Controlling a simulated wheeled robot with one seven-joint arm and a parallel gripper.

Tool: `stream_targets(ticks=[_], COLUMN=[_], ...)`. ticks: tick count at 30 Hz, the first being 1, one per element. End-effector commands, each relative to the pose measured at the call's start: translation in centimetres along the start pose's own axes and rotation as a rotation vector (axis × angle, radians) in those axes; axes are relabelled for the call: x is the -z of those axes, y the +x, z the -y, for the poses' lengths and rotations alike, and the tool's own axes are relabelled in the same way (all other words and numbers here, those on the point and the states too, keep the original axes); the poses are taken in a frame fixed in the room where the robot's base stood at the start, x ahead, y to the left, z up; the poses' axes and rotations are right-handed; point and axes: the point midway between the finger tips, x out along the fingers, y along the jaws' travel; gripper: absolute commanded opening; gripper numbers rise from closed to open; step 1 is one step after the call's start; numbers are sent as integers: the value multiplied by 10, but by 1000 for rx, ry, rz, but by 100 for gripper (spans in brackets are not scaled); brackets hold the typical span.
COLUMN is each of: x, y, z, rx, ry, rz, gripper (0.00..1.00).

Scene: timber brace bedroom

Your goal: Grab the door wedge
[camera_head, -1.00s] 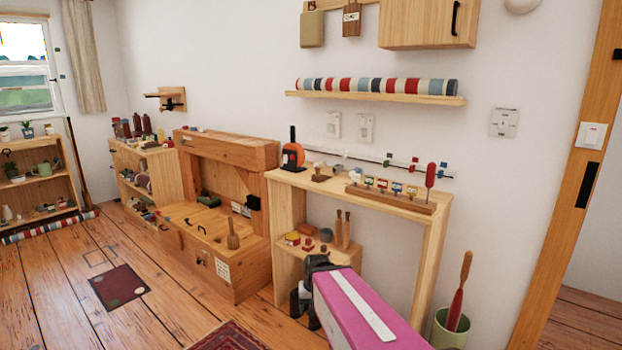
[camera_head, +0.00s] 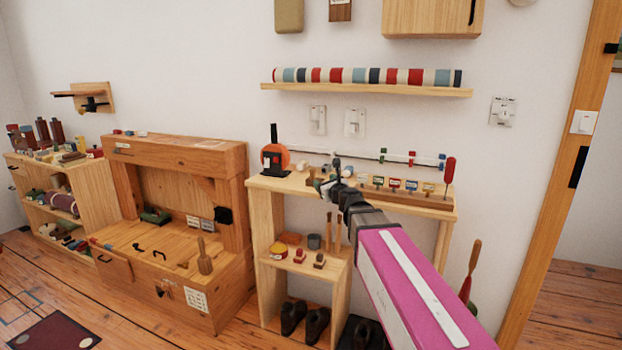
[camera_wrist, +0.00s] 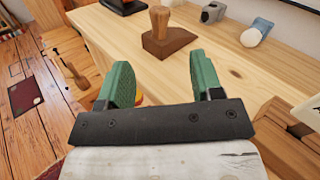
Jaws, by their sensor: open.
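The door wedge (camera_wrist: 168,44) looks like a dark brown wooden wedge with a lighter upright knob, lying on the pale wooden table top (camera_wrist: 118,32). In the wrist view it sits beyond my fingertips, roughly in line with the gap between them. My gripper (camera_wrist: 160,74) is open and empty, with two green finger pads, and is apart from the wedge. In the head view my gripper (camera_head: 338,168) is over the table's left half, and the wedge is small and hard to make out there.
A grey object (camera_wrist: 212,12) and a blue-and-white one (camera_wrist: 256,32) lie right of the wedge. In the head view an orange-and-black item (camera_head: 276,158) stands left and a rack of coloured tags (camera_head: 410,192) right. A wall shelf (camera_head: 365,91) hangs above.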

Motion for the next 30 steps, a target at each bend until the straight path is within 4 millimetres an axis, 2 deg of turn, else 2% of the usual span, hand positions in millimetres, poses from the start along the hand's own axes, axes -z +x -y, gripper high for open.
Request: stream_targets(ticks=[5,12,20,27,30], x=[-4,-4,-4,-4,-4], y=[15,50,66,102,109], z=[3,3,3,4,3], rx=[14,11,12,12,12], ry=[43,39,37,37,37], rz=[8,8,7,7,7], gripper=[60,60,60,60,60])
